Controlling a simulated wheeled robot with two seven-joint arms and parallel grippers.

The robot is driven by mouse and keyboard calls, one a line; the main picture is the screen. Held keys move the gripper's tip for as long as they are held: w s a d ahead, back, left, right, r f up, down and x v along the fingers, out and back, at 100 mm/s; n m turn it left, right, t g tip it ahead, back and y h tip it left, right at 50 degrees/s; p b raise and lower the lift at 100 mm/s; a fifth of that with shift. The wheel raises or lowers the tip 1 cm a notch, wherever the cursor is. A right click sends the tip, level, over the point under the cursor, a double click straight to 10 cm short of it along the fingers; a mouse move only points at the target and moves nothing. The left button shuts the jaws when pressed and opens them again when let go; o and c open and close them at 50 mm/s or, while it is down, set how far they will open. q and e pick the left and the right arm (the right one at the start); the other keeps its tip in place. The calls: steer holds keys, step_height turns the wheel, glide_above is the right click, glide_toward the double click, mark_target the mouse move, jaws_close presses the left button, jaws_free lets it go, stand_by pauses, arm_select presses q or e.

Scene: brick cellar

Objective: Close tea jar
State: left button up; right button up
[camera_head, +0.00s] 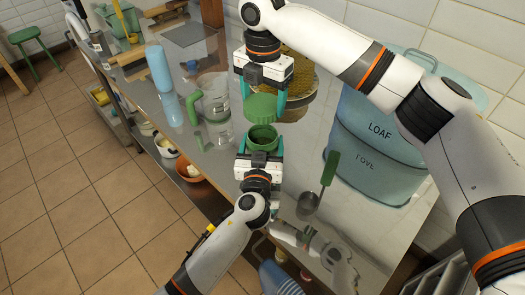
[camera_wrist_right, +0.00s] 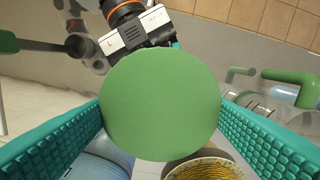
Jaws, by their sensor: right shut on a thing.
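The green tea jar (camera_head: 262,139) is upright with its round mouth uncovered, in the middle of the head view. My left gripper (camera_head: 262,149) has its fingers on either side of the jar and holds it from below in the picture. My right gripper (camera_head: 262,102) is shut on the round green lid (camera_head: 261,107). The lid is just above the jar in the picture, apart from its mouth. In the right wrist view the lid (camera_wrist_right: 160,104) fills the middle between the teal fingers and hides the jar. My left gripper's body shows behind it.
A blue loaf bin (camera_head: 375,150) stands right on the metal counter (camera_head: 345,222). A green-handled scoop (camera_head: 322,180) is right of the jar. A clear jug with green handle (camera_head: 213,97) and a blue cylinder (camera_head: 158,68) are left. A golden-patterned bowl (camera_head: 298,88) is behind my right gripper.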

arm_select(q)
steer(key=c, duration=0.9)
arm_select(e)
steer(key=shift+f, duration=2.45)
steer(key=shift+f, duration=0.9)
steer(key=shift+f, duration=0.5)
arm_select(q)
steer(key=c, duration=0.5)
arm_select(e)
steer(key=m, duration=1.3)
steer(key=shift+s+m, duration=0.1)
steer(key=shift+m, duration=0.2)
